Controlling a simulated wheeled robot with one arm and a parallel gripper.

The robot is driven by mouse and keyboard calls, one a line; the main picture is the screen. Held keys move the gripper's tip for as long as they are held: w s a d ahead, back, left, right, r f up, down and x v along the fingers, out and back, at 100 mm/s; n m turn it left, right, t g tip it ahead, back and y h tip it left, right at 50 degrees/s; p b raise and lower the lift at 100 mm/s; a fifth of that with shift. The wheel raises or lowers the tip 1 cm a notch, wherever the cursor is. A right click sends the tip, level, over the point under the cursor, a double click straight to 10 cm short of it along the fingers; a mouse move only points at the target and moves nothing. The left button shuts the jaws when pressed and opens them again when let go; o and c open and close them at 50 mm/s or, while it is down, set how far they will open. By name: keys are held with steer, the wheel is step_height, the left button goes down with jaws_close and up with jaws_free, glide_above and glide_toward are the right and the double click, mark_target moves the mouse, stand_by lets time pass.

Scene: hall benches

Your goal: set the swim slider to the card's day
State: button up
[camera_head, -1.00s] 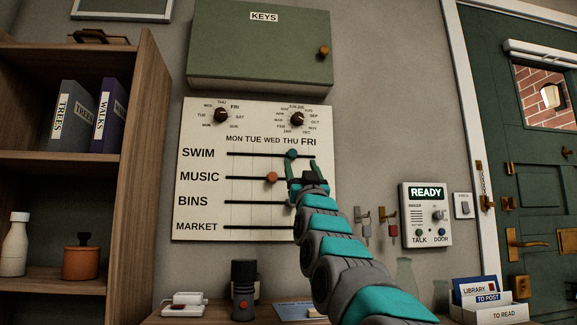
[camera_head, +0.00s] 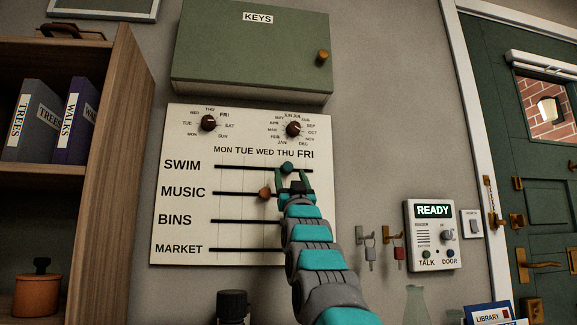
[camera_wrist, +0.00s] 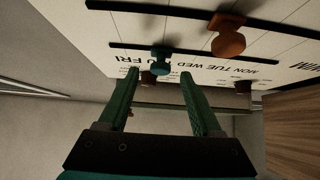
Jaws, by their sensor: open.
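The white wall board (camera_head: 180,235) has a SWIM row whose teal slider knob (camera_head: 287,168) sits on its track under THU. The MUSIC row's orange knob (camera_head: 265,193) is below and left, near the WED column. My gripper (camera_head: 293,175) is open at the teal knob, a finger to each side. In the wrist view the teal knob (camera_wrist: 160,60) shows between the open fingertips (camera_wrist: 159,72); contact cannot be told. The orange knob (camera_wrist: 228,40) is outside the fingers there. My arm covers the right parts of the lower tracks. No card naming a day is readable.
Two dials, one of weekdays (camera_head: 208,123) and one of months (camera_head: 293,129), sit above the rows. A green KEYS cabinet (camera_head: 250,50) juts out above the board. Hanging keys (camera_head: 370,253) and a READY intercom (camera_head: 431,235) are at right, a shelf (camera_head: 110,150) at left.

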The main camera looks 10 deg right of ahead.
mark_target(288, 168)
steer(key=shift+p+x, duration=1.05)
steer(key=shift+x, duration=0.5)
jaws_close()
stand_by(0.5)
